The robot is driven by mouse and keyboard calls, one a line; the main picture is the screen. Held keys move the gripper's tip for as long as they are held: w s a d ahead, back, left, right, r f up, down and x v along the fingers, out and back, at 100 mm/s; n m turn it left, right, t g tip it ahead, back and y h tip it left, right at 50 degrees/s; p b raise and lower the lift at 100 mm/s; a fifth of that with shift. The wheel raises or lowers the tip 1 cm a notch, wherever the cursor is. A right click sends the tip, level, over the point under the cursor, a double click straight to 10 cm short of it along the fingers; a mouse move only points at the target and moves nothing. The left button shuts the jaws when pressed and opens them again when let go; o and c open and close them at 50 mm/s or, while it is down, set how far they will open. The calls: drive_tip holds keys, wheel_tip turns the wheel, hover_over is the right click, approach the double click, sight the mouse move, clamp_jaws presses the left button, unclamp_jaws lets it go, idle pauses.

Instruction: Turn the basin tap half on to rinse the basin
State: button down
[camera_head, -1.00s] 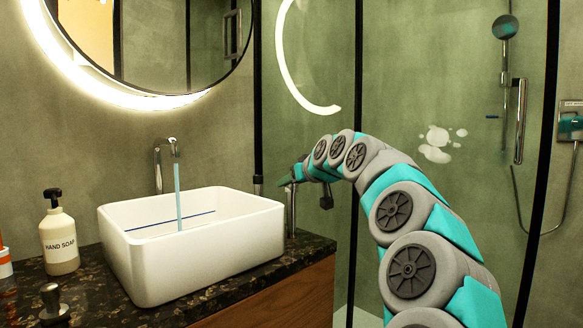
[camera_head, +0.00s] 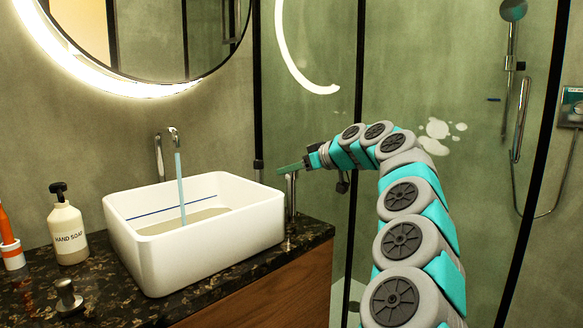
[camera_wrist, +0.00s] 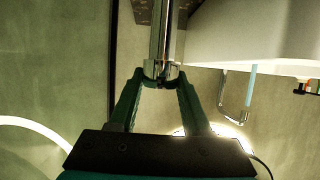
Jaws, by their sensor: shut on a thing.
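The white rectangular basin (camera_head: 210,258) stands on a dark speckled counter. A chrome spout (camera_head: 159,155) behind it pours a bluish stream of water (camera_head: 181,190) into the basin. A beige, water-like surface (camera_head: 180,222) shows inside, below a blue line on the wall. A slim chrome tap post (camera_head: 290,205) stands at the basin's right side. My gripper (camera_head: 292,169) is at its top. In the wrist view, my gripper (camera_wrist: 161,82) is shut on the chrome tap handle (camera_wrist: 160,68) between its two fingertips. The spout (camera_wrist: 236,105) and stream (camera_wrist: 250,84) also show there.
A hand soap bottle (camera_head: 67,230), an orange-and-white item (camera_head: 11,245) and a metal knob (camera_head: 66,297) stand on the counter (camera_head: 120,290) left of the basin. A glass shower panel (camera_head: 440,190) with dark frames lies behind my arm. A lit round mirror hangs above.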

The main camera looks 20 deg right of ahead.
drive_tip(key=shift+c, duration=1.8)
unclamp_jaws()
drive_tip(key=v, duration=0.8)
drive_tip(key=shift+b, duration=0.35)
drive_tip(key=shift+f, duration=0.1)
